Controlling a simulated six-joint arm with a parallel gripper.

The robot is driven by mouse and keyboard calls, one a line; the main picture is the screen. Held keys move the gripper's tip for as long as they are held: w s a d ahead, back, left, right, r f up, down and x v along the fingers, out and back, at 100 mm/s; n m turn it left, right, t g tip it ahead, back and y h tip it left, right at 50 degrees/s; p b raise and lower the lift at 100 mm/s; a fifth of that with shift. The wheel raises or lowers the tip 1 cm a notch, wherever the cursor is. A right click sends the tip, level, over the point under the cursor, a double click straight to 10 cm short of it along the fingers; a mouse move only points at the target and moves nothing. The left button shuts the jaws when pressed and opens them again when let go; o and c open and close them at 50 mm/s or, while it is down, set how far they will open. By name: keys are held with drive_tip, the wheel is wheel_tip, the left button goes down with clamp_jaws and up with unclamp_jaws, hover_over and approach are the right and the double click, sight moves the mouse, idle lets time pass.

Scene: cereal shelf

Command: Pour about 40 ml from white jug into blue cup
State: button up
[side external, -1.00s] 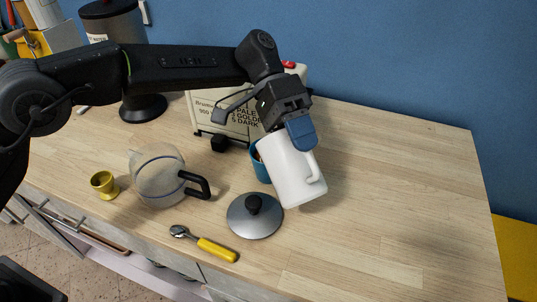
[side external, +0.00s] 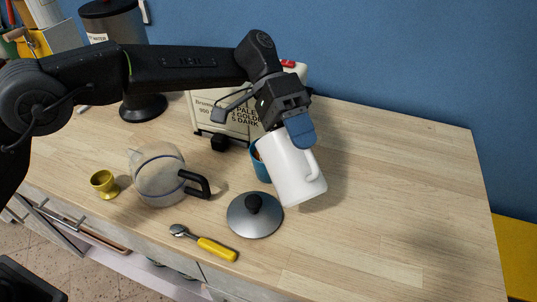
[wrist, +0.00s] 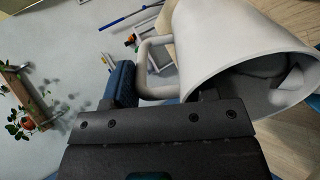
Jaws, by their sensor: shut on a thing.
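The white jug (side external: 291,172) is off the counter in the side view, tilted with its top leaning left and its handle to the right. My gripper (side external: 292,130) is shut on it near its upper end, with a blue finger pad showing. The blue cup (side external: 257,168) stands on the counter behind the jug, which hides most of it. I cannot tell whether the rim is right over the cup. The jug (wrist: 235,45) fills the upper right of the wrist view, its mouth facing the camera and its handle at left beside my blue finger. No pouring stream is visible.
A clear pitcher (side external: 160,180) with a black handle, a small yellow cup (side external: 104,184), a grey lid (side external: 254,218) and a yellow-handled scoop (side external: 206,243) lie to the left and front. A cream box (side external: 222,115) stands behind. The right counter (side external: 410,190) is clear.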

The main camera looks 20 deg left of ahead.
sight(309, 175)
idle(0.6)
drive_tip(key=shift+s+d+t+y, duration=0.8)
drive_tip(key=shift+d+t+y, duration=0.05)
drive_tip(key=shift+t+y, duration=0.15)
drive_tip(key=shift+s+d+f+t+y, duration=0.1)
drive_tip(key=shift+f+t+y, duration=0.2)
drive_tip(key=shift+f, duration=0.4)
drive_tip(key=shift+s+d+f+t+y, duration=0.3)
drive_tip(key=shift+d+f, duration=0.05)
drive_tip(key=shift+f, duration=0.2)
drive_tip(key=s+d+f+t+y+b, duration=0.2)
drive_tip(key=s+d+f+t+y, duration=0.2)
drive_tip(key=t+y, duration=0.1)
drive_tip(key=shift+d+b, duration=0.2)
drive_tip(key=shift+b, duration=0.15)
